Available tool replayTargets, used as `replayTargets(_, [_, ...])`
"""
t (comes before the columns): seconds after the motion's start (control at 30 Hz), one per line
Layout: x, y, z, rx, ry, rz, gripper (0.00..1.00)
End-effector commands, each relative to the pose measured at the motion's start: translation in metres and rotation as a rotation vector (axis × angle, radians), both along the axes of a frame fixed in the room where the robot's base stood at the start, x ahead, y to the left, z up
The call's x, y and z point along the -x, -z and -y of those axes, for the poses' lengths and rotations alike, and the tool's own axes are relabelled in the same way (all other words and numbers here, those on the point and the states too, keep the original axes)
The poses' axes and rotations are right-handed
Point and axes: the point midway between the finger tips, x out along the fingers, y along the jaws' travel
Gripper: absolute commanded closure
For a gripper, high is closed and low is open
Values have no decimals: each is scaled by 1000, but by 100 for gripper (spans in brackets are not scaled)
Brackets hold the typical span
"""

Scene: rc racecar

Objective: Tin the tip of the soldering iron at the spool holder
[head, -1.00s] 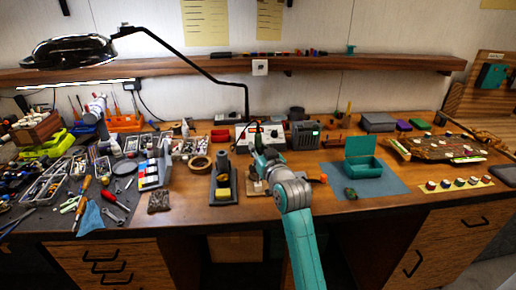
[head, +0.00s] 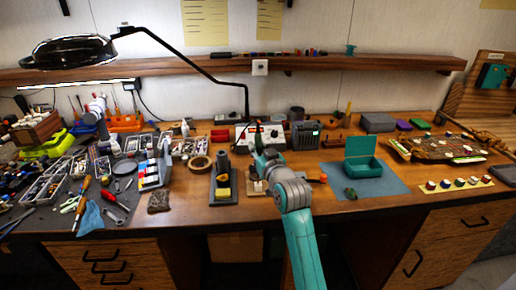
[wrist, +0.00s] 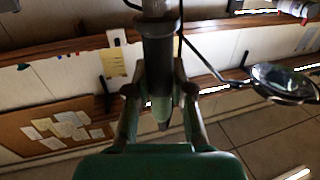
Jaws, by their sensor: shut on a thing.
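My gripper (wrist: 160,88) is shut on a dark cylindrical handle, which I take to be the soldering iron (wrist: 158,55). The iron runs between the two fingers in the wrist view, and its upper end leaves the frame, so I cannot see its tip. In the head view my gripper (head: 260,152) is over the middle of the bench, in front of a white station with red knobs (head: 245,135). The iron is small and mostly hidden there. A dark stand with a yellow sponge (head: 223,192) is left of my gripper. I cannot clearly pick out the spool holder.
A teal open box (head: 362,172) stands on a blue mat to the right. A tape roll (head: 200,164) lies left of the stand. Tools and trays crowd the left side. A lamp (head: 68,50) hangs over the left side, and a wooden shelf (head: 180,72) runs behind the bench.

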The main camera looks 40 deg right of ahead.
Motion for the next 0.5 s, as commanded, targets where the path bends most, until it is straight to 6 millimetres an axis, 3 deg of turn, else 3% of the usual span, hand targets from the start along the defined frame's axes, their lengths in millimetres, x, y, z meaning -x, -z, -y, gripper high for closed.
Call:
replayTargets(0.3, [0,0,0,0,0,0,100])
replayTargets(0.5, [0,-11,0,1,0,2,100])
